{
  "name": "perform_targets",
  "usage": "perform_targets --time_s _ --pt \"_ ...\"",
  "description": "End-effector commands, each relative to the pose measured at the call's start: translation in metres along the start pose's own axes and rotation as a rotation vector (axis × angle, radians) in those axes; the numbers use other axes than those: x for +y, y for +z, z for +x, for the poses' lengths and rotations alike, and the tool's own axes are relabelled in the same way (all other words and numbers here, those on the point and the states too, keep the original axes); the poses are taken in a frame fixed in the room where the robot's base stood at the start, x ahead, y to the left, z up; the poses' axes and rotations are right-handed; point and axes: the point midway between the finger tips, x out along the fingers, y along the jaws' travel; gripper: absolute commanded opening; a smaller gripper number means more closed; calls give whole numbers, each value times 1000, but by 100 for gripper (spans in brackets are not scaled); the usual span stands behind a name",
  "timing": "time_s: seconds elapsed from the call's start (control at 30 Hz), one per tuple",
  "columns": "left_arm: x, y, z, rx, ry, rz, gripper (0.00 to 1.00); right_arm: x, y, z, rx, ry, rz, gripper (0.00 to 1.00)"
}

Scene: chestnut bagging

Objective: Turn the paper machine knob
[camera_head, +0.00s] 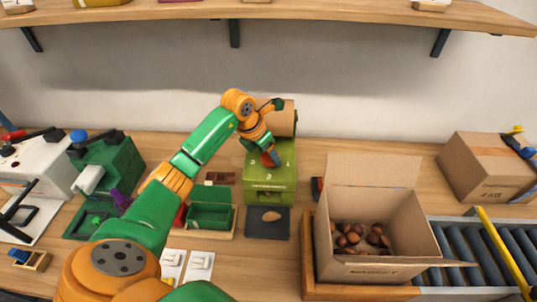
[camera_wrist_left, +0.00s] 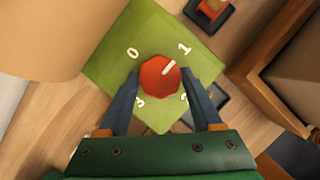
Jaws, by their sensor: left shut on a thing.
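The paper machine (camera_head: 256,188) is a green box at the back middle of the table, with a brown paper roll (camera_head: 284,122) on top. In the left wrist view its green face (camera_wrist_left: 138,32) carries a red, many-sided knob (camera_wrist_left: 160,77) with a white pointer line. The pointer aims up and right, toward the "1". "0" and "3" also show; another mark is partly hidden by a finger. My left gripper (camera_wrist_left: 160,80) is shut on the knob, one dark finger on each side. In the head view the gripper (camera_head: 270,158) reaches down over the machine. My right gripper is out of view.
A cardboard box with chestnuts (camera_head: 375,264) stands open at the right, next to a roller conveyor (camera_head: 470,262). A dark pad (camera_head: 256,227) lies before the machine. A green tray (camera_head: 210,216) is left of it. A shelf (camera_head: 300,10) hangs above.

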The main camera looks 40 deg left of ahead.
Motion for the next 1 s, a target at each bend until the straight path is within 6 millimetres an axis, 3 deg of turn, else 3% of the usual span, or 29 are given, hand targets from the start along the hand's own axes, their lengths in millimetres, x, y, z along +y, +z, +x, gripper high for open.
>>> perform_targets --time_s 0.07,0.1,0.17,0.2,0.5,0.8,1.0 --pt "0 1 -1 -4 1 -1 10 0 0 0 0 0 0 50" --pt "0 1 -1 -4 1 -1 77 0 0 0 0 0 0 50" --pt "0 1 -1 -3 1 -1 93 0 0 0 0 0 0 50" --pt "0 1 -1 -2 1 -2 96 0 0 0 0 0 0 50" --pt "0 0 -4 -2 2 -1 96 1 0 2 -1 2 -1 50" --pt "1 1 -61 -4 3 -1 96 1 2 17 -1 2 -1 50" --pt "0 0 -72 0 1 -2 96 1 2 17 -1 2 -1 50"
